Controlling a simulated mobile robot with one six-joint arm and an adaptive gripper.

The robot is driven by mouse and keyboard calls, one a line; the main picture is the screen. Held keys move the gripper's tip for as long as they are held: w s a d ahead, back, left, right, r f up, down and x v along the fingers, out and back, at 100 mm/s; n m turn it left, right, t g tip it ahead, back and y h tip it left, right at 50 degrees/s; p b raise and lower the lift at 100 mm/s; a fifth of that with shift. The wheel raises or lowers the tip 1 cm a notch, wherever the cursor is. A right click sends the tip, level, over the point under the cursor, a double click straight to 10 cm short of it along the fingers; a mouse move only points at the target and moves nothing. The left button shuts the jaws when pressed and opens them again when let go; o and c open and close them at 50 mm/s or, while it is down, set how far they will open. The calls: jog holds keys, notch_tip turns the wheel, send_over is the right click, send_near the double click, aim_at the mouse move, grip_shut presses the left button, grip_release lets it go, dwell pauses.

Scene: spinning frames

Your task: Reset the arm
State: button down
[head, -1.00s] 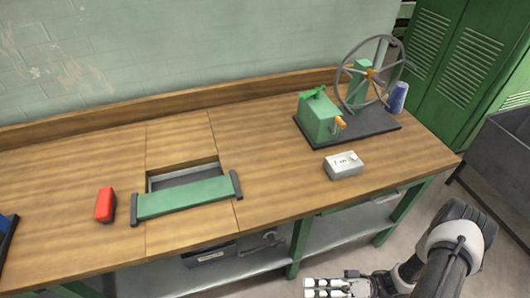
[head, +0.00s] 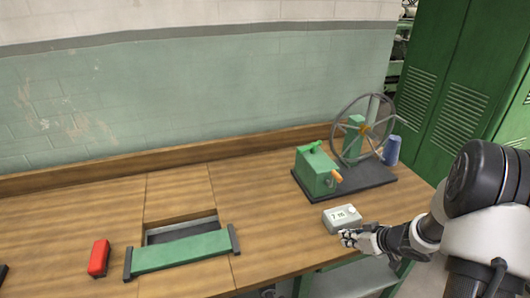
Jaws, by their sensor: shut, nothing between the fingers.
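My arm comes in from the right edge of the head view. My gripper (head: 348,237) is shut and empty. In the picture it lies just below the small white box with a display (head: 342,217), over the front edge of the workbench (head: 110,210). I cannot tell whether the gripper touches the box.
A green machine (head: 318,172) with a large spoked wheel (head: 364,128) stands on a dark base at the back right, a blue cup-like object (head: 391,150) beside it. A green bar (head: 180,252) spans a recess. A red object (head: 99,258) lies left of it. Green lockers (head: 440,80) stand right.

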notch_tip(320, 180, up, 10)
jog(key=w+d+m+t+h, duration=0.1)
jog(key=w+d+h, duration=0.1)
jog(key=d+h, duration=0.15)
jog(key=s+a+r+m+h, duration=0.3)
jog(key=s+r+m+h, duration=0.15)
jog(key=s+r, duration=0.95)
jog(key=s+a+r+g+y, duration=0.3)
jog(key=s+a, duration=0.9)
jog(key=s, duration=0.4)
jog(key=s+f+g+b, duration=0.1)
jog(key=s+f+b, duration=0.2)
jog(key=f+b, duration=0.7)
notch_tip(320, 180, down, 3)
jog(key=shift+f, duration=0.1)
